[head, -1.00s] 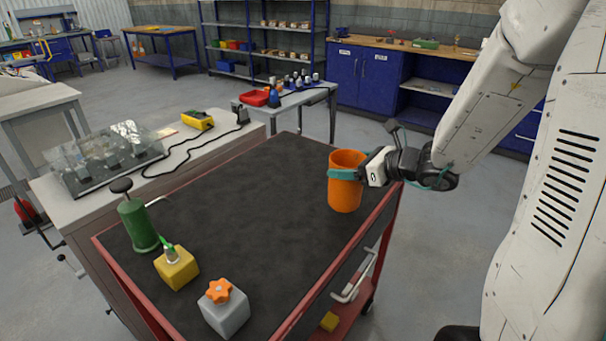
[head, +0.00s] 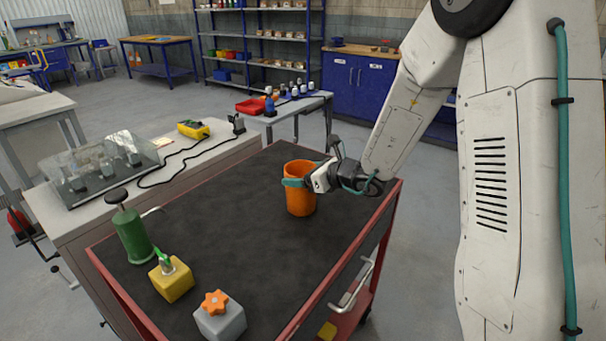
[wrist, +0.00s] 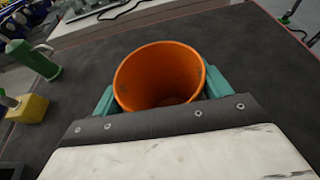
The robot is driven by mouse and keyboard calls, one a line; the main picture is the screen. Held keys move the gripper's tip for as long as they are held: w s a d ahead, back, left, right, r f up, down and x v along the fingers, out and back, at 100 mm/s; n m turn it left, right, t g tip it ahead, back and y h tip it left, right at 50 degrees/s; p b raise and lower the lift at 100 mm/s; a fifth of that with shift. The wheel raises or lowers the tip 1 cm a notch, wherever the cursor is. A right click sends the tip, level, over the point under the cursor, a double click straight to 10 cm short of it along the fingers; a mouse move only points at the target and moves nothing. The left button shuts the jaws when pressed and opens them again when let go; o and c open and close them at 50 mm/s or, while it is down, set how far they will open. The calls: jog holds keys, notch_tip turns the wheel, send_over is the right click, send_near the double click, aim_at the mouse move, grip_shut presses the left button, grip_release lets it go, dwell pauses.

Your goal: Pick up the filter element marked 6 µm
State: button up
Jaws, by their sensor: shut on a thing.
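An orange open-topped cylinder (head: 300,203) is upright over the dark top of the red-edged cart (head: 215,235). No 6 µm marking is readable on it. My gripper (head: 297,183) is shut on it, with a teal finger on each side of its upper part. In the wrist view the hollow orange cylinder (wrist: 160,75) sits between the fingers (wrist: 160,92), its mouth facing the camera. I cannot tell whether its base touches the cart top.
On the cart's left and near part stand a green cylinder with a black knob (head: 133,238), a yellow block with a green lever (head: 171,281) and a grey block with an orange knob (head: 220,320). A bench with a clear cover (head: 105,165) adjoins on the left. The cart's middle is clear.

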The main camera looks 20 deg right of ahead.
jog(key=o, duration=1.3)
jog(key=shift+f, duration=0.1)
